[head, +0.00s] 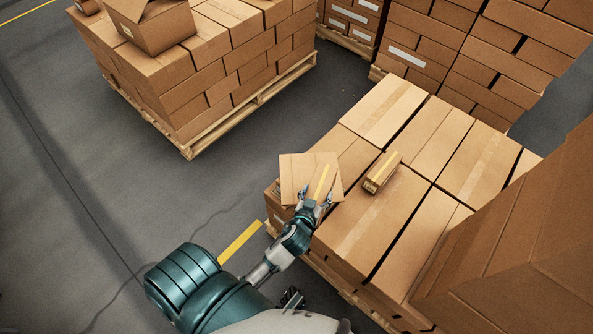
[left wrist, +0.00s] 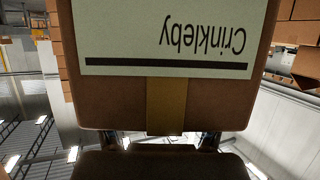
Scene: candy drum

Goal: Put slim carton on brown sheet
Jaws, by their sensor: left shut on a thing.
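My left gripper (head: 318,198) is shut on a slim brown carton (head: 322,178) with a yellow tape stripe along its top. In the left wrist view the held carton (left wrist: 165,105) fills the middle, with an upside-down pale label reading "Crinkleby" and a strip of tape. A flat brown sheet (head: 291,172) shows beside and behind the held carton, at the near left corner of the box stack. I cannot tell whether the carton touches it. My right gripper is not in view.
Another small carton (head: 382,172) with a yellow stripe lies on the stacked boxes (head: 352,222) to the right of the gripper. A tall box (head: 520,240) rises at the right. Another loaded pallet (head: 215,75) stands at the upper left, with open grey floor (head: 110,180) around it.

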